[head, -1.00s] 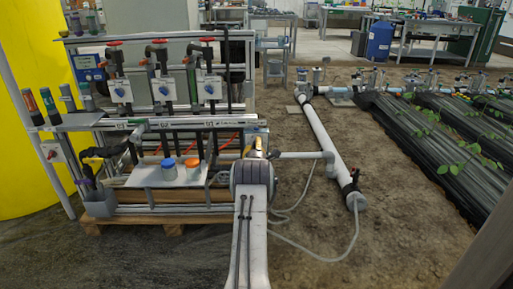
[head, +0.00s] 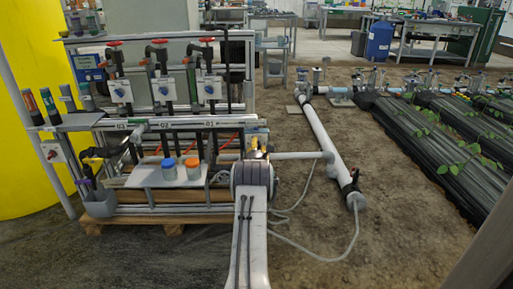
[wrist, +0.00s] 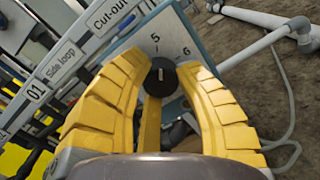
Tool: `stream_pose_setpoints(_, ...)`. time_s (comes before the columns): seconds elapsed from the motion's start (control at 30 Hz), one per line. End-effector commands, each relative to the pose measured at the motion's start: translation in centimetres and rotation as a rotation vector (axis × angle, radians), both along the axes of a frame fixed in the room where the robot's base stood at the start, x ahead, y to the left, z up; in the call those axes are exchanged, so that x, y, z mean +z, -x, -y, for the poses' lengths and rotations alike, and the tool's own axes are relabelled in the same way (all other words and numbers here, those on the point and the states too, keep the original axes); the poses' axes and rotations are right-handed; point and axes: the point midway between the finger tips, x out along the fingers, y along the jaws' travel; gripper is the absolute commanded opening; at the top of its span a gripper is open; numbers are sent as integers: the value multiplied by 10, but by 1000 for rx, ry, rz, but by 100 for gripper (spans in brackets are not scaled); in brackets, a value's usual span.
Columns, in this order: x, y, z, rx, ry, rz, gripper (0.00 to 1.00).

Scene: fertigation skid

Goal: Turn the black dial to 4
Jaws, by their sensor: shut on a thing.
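The black dial (wrist: 161,78) is a round knob on a pale panel with a blue edge. In the wrist view it sits between the tips of the yellow fingers of my gripper (wrist: 163,73), which are shut on it. A pale mark on the dial points up, roughly towards the printed 5 (wrist: 155,39). The 6 (wrist: 186,50) is to its right; I see no 4, and the left of the scale is hidden by a finger. In the head view my gripper (head: 257,147) is at the skid's right end, and my arm hides the dial.
Labelled pipes carry a "Side loop" plate (wrist: 61,62) and a "Cut-out" plate (wrist: 108,14) left of the dial. A white shelf (head: 150,178) holds a blue-lidded jar (head: 168,169) and an orange-lidded jar (head: 193,168). Bare soil lies to the right, with a hose (head: 325,259).

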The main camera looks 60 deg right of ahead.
Motion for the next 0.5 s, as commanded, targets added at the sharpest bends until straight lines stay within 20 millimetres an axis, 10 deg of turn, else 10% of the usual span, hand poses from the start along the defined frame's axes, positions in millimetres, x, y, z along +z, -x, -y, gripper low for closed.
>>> stream_pose_setpoints(0.37,0,-2,-1,3,18,-27,0)
stream_pose_setpoints(0.4,0,-2,-1,3,17,-26,32)
stream_pose_setpoints(0.5,0,-2,-1,3,16,-26,41)
